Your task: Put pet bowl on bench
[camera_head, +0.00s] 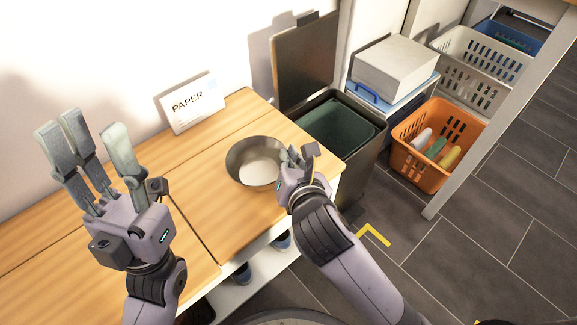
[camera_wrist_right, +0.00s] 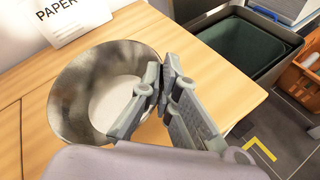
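The pet bowl (camera_head: 240,162) is a round metal bowl with a pale inside. It sits upright on the wooden bench (camera_head: 215,215), near the bench's right end. In the right wrist view the bowl (camera_wrist_right: 75,85) fills the left half. My right gripper (camera_head: 291,157) is at the bowl's right rim; it also shows in the wrist view (camera_wrist_right: 160,88). One finger is inside the bowl and the others are outside, closed together on the rim. My left gripper (camera_head: 88,150) is open and empty, raised over the left part of the bench.
A white PAPER sign (camera_head: 191,103) stands at the back of the bench. An open bin (camera_head: 340,122) with a green liner stands just right of the bench. An orange basket (camera_head: 437,145) and a grey box (camera_head: 395,65) are further right. Shoes sit on a lower shelf.

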